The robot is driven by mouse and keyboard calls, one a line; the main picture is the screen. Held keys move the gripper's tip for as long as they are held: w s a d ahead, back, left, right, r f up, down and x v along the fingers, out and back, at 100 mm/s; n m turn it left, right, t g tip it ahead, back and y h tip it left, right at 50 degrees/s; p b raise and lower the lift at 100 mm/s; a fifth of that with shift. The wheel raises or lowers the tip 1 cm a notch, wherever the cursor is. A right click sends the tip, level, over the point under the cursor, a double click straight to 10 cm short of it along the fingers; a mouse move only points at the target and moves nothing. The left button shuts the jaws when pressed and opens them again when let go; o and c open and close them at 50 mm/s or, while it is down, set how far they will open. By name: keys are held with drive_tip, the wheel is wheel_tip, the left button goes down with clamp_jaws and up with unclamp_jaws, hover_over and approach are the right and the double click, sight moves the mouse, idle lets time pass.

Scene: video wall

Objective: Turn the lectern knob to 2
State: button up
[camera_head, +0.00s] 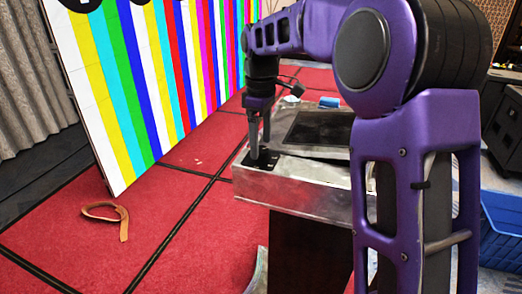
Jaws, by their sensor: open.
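The lectern (290,179) has a worn, pale metal top on a dark body and stands right of the picture's middle. A dark screen or panel (322,128) is set in its sloped upper face. A black plate (270,160) lies on the lectern's near left part, where the fingers point. My gripper (260,150) hangs straight down over this plate, its two dark fingers open. The knob cannot be made out; the fingers cover that spot. I cannot tell its setting or whether the fingers touch it.
A video wall (150,70) with coloured vertical stripes stands behind on the left. A blue cylinder (330,102) lies at the lectern's back edge. A tan strap (106,213) lies on the red floor. A blue crate (503,225) stands at right. The floor left of the lectern is mostly clear.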

drive_tip(key=shift+f, duration=1)
clamp_jaws()
drive_tip(key=shift+r+m, duration=0.1)
drive_tip(key=shift+m, duration=0.3)
drive_tip(key=m+p, duration=0.3)
drive_tip(key=shift+r+m, duration=0.1)
drive_tip(key=shift+m, duration=0.2)
drive_tip(key=m+p, duration=0.2)
drive_tip(key=m, duration=0.2)
drive_tip(key=shift+m, duration=0.4)
